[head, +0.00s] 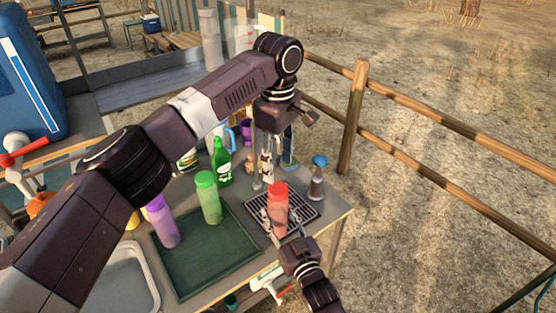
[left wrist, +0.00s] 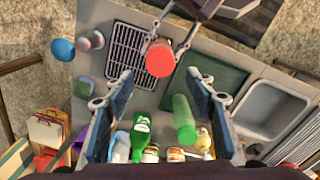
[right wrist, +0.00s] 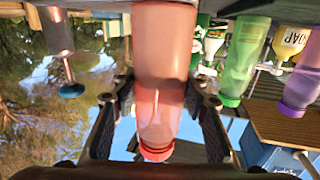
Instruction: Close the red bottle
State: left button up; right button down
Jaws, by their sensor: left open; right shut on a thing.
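The red bottle (head: 278,203) stands upright on the dark drip grate (head: 314,208), with a red top. My right gripper (head: 282,222) is shut on its body from the near side; the right wrist view shows the bottle (right wrist: 163,75) upside down between the fingers, red cap (right wrist: 157,152) at its end. My left gripper (head: 270,178) is open and empty, above and behind the bottle. In the left wrist view the round red top (left wrist: 160,58) lies beyond and between the open fingertips, apart from them. Whether the cap is fully seated I cannot tell.
A green bottle (head: 208,198) and a purple bottle (head: 162,222) stand by the dark green mat (head: 205,258). A green soap bottle (head: 222,162) is behind. A grey bottle with a blue top (head: 318,178) stands right of the grate. The sink (head: 128,275) is at left.

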aim_at(278, 188)
pick_arm(q)
notch_tip(278, 188, down, 7)
jog(key=shift+f, duration=0.2)
jog(key=shift+c, duration=0.5)
